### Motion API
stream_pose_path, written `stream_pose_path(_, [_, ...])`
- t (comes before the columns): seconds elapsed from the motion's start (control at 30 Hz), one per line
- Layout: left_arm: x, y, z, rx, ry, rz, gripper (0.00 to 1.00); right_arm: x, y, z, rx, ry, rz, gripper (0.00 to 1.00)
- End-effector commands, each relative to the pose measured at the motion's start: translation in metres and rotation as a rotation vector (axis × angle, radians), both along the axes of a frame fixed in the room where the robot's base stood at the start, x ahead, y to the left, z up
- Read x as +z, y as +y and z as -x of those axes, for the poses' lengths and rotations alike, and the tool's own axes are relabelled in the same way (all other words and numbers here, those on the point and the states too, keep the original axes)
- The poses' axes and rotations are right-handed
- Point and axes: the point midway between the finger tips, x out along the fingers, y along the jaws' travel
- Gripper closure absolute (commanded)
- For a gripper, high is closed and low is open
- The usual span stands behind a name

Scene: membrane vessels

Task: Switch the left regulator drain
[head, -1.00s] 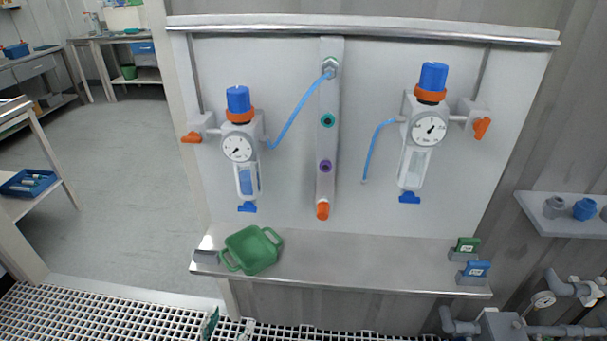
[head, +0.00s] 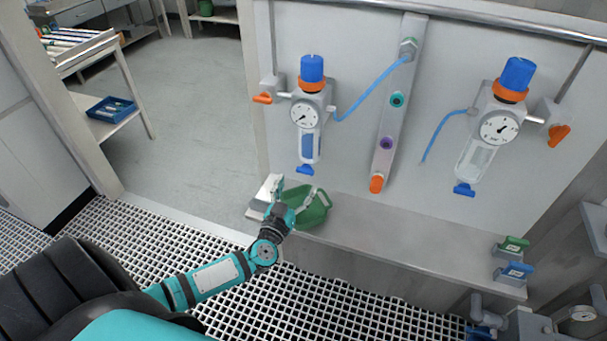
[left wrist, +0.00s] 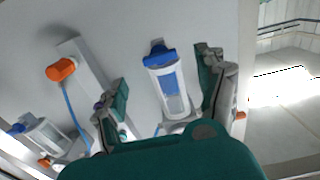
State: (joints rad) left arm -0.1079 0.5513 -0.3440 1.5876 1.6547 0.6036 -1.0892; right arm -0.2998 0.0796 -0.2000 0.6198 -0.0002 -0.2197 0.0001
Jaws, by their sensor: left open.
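The left regulator (head: 306,110) hangs on the white panel, with a blue cap, an orange ring, a gauge and a clear bowl holding blue liquid. Its blue drain (head: 305,170) is at the bowl's bottom. My left gripper (head: 296,188) is open just below and in front of this drain, over the shelf. In the left wrist view, the drain (left wrist: 158,54) and bowl (left wrist: 172,92) appear upside down between the open fingers (left wrist: 163,68), with no clear contact. My right gripper is not in view.
A manifold (head: 391,115) with coloured ports and a blue hose stands right of the left regulator. The right regulator (head: 490,130) hangs farther right. Green and blue tags stand at the shelf's right end.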

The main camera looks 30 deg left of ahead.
Motion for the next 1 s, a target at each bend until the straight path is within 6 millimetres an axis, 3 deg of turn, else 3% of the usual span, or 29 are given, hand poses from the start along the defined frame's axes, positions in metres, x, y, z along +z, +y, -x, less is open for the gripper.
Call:
stream_pose_path(0.1, [0.001,0.006,-0.025,0.0,-0.002,-0.003,0.27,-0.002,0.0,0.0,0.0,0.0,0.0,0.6])
stream_pose_path(0.3, [0.0,0.012,-0.05,-0.001,-0.001,-0.001,0.27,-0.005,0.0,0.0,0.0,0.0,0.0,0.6])
stream_pose_path(0.7, [0.0,0.014,-0.058,-0.001,0.0,0.0,0.27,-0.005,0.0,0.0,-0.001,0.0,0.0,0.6])
stream_pose_path(1.0, [0.0,0.014,-0.058,-0.001,0.0,0.0,0.64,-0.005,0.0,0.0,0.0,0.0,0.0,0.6])
